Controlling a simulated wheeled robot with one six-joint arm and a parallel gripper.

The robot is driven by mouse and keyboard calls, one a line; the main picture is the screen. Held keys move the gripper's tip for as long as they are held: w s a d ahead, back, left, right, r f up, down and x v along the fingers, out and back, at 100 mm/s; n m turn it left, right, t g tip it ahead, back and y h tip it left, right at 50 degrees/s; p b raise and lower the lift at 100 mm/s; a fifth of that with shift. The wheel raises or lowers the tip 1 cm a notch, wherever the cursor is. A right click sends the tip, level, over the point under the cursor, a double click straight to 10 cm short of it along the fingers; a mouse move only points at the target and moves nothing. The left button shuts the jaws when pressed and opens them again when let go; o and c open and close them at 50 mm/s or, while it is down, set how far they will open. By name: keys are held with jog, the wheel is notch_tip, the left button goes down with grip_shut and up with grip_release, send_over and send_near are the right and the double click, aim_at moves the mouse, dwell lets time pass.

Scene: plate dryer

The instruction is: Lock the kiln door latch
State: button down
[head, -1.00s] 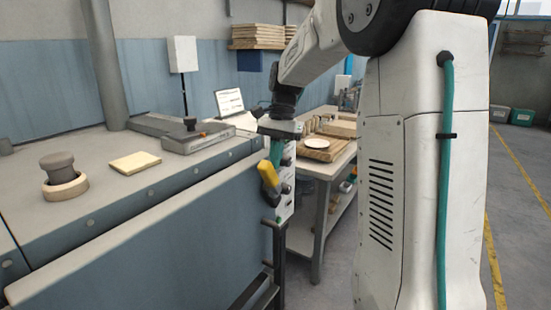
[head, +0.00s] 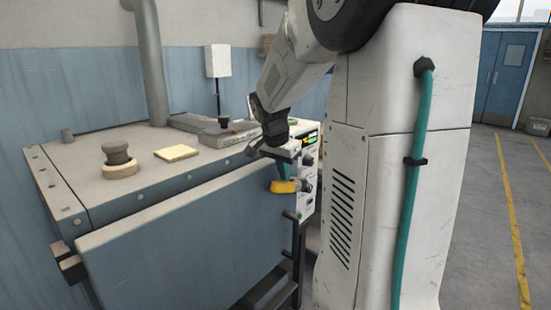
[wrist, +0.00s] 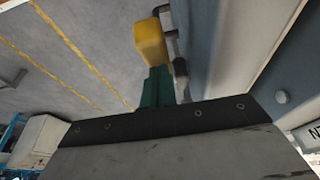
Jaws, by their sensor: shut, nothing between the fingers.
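The kiln is a blue-grey cabinet with a pale top (head: 110,190). Its broad front door (head: 190,245) appears to lie against the body. The latch shows as a yellow handle (head: 285,186) near the door's right edge, lying almost level in the head view. It also shows at the top of the wrist view as a yellow block (wrist: 150,42), with dark metal parts beside it. My gripper (head: 284,172) has teal fingers, shut and empty, right at the handle. In the wrist view the fingers (wrist: 157,85) overlap its near end; I cannot tell whether they touch.
A control panel (head: 308,185) with knobs stands just right of the handle. Dark frame bars (head: 298,245) lie below. A dark knob on a wooden ring (head: 119,165), a pale block (head: 177,153) and a flat grey unit (head: 215,130) sit on top. Floor at right is open.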

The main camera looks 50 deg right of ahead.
aim_at(279, 181)
jog(key=shift+a+f, duration=0.5)
jog(key=shift+f, duration=0.2)
jog(key=shift+a+f, duration=0.5)
jog(key=shift+f, duration=0.15)
jog(key=v, duration=0.3)
jog(key=d+v, duration=0.1)
jog(key=shift+a+r, duration=0.15)
jog(key=shift+r, duration=0.3)
jog(key=a+r, duration=0.6)
jog(key=shift+s+a, duration=0.15)
jog(key=shift+a, duration=0.15)
jog(key=shift+r, duration=0.15)
